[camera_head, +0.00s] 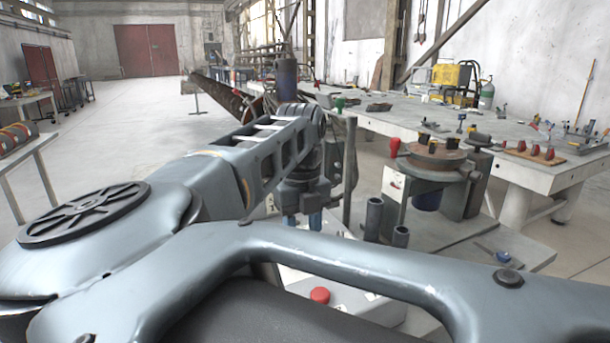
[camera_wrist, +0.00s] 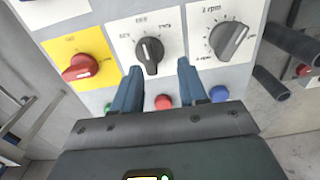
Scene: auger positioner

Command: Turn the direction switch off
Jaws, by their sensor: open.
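The direction switch (camera_wrist: 150,56) is a black rotary knob on a white plate in the middle of the control panel in the wrist view. Small labels stand around its top; they are too blurred to read surely. Its grip stands nearly upright, and which label it points at is unclear. My gripper (camera_wrist: 159,72) is open, its two blue-grey fingers apart below the knob, one to each side. Nothing is between the fingertips, and contact with the knob cannot be told. In the head view my gripper (camera_head: 309,221) points down at the panel, and the switch is hidden.
A red knob on a yellow plate (camera_wrist: 81,67) is left of the switch, and a speed dial (camera_wrist: 229,41) is right. Green, red (camera_wrist: 163,102) and blue (camera_wrist: 218,94) buttons lie below. Dark tubes (camera_wrist: 290,45) stick out at right. A workbench (camera_head: 440,125) stands behind.

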